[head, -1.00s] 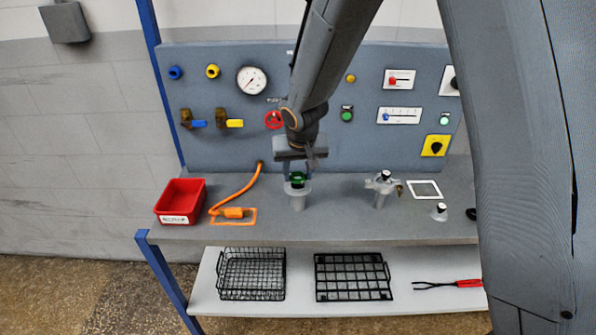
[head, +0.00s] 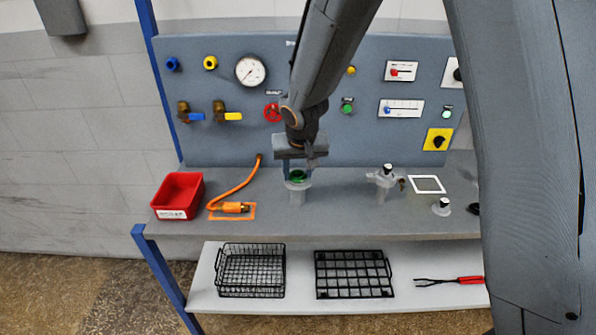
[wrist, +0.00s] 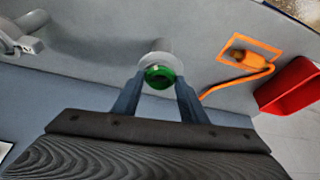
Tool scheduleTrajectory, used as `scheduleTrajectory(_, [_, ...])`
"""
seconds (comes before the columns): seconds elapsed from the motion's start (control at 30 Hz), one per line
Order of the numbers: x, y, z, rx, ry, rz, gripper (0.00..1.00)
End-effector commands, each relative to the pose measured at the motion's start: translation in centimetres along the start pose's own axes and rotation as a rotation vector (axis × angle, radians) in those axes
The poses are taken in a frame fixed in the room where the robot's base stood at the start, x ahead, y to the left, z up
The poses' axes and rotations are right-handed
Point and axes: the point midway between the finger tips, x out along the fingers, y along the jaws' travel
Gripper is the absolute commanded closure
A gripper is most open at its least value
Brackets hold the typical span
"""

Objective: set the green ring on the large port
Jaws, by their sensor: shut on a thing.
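The green ring (head: 297,176) is between the fingers of my gripper (head: 298,178), at the top of the large port (head: 298,194), a grey upright stub on the bench. In the wrist view my gripper (wrist: 160,84) is shut on the green ring (wrist: 159,76), with one finger on each side of it. The large port (wrist: 156,47) shows just beyond the ring, with its flange partly hidden by it. I cannot tell whether the ring rests on the port or is held slightly above it.
A grey fitting with a valve (head: 384,182) stands to the right, with a small capped port (head: 442,206) beyond it. An orange hose (head: 234,207) and a red bin (head: 178,195) lie to the left. A panel with gauge and valves (head: 235,130) rises behind.

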Motion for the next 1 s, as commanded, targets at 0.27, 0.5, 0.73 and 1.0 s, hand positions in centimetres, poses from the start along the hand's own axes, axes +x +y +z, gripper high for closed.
scheduleTrajectory(0.27, [0.4,0.0,0.6,-0.002,-0.011,0.002,0.39])
scheduleTrajectory(0.5, [0.5,-0.3,0.7,-0.007,-0.011,-0.001,0.39])
scheduleTrajectory(0.73, [0.5,-0.4,0.8,-0.008,-0.013,-0.001,0.39])
scheduleTrajectory(1.0, [-0.6,-0.2,0.6,-0.004,-0.009,0.0,0.39])
